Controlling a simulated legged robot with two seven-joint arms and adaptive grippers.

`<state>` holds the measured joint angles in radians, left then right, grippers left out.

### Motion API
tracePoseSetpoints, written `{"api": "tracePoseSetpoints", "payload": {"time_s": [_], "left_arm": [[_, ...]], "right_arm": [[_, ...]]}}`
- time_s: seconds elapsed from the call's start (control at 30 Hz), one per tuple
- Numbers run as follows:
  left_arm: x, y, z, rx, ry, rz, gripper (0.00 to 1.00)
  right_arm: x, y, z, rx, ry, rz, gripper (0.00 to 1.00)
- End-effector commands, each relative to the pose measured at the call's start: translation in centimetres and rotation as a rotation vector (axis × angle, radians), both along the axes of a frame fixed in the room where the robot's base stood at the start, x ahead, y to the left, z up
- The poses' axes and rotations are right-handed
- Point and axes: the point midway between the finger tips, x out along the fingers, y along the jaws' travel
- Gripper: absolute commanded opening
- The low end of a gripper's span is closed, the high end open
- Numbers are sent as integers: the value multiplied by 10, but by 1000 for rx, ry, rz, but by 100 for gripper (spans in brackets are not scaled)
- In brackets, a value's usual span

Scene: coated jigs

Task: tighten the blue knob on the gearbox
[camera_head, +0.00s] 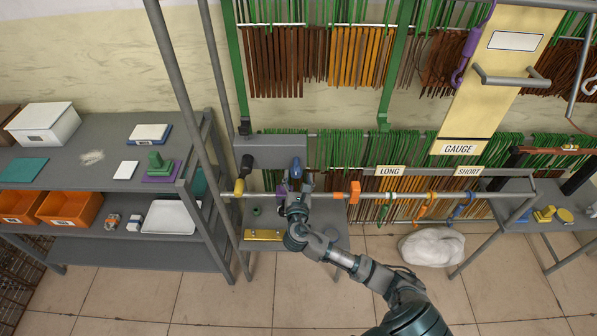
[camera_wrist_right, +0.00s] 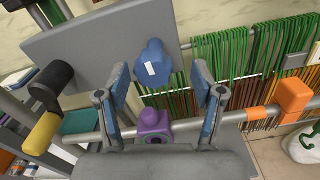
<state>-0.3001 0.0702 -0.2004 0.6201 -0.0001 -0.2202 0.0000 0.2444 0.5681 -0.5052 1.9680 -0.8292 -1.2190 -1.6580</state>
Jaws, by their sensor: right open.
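The gearbox (camera_head: 262,148) is a grey box at the middle of the head view, and its grey front face (camera_wrist_right: 95,48) fills the upper left of the right wrist view. The blue knob (camera_head: 295,168) is near its lower right; in the wrist view the knob (camera_wrist_right: 152,64) carries a small white mark. My right gripper (camera_head: 297,186) is just in front of the knob. In the wrist view its two fingers (camera_wrist_right: 166,92) are spread, with the knob beyond and between them, apparently not touching. My left gripper is out of view.
Shelves (camera_head: 100,135) stand left; racks of green and brown parts hang behind.

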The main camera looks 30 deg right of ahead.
Motion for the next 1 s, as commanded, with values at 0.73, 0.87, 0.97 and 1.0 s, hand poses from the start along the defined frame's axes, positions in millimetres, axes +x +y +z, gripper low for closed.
{"api": "tracePoseSetpoints", "payload": {"time_s": [0.73, 0.87, 0.97, 1.0], "left_arm": [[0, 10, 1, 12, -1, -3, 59], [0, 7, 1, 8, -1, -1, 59], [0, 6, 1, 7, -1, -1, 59], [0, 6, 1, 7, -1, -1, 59]], "right_arm": [[23, -15, -1, 1, 0, 1, 17], [23, -15, -1, 1, 1, -1, 6], [23, -16, -1, 4, -1, -2, 6], [23, -16, -1, 8, -4, -2, 6]]}}
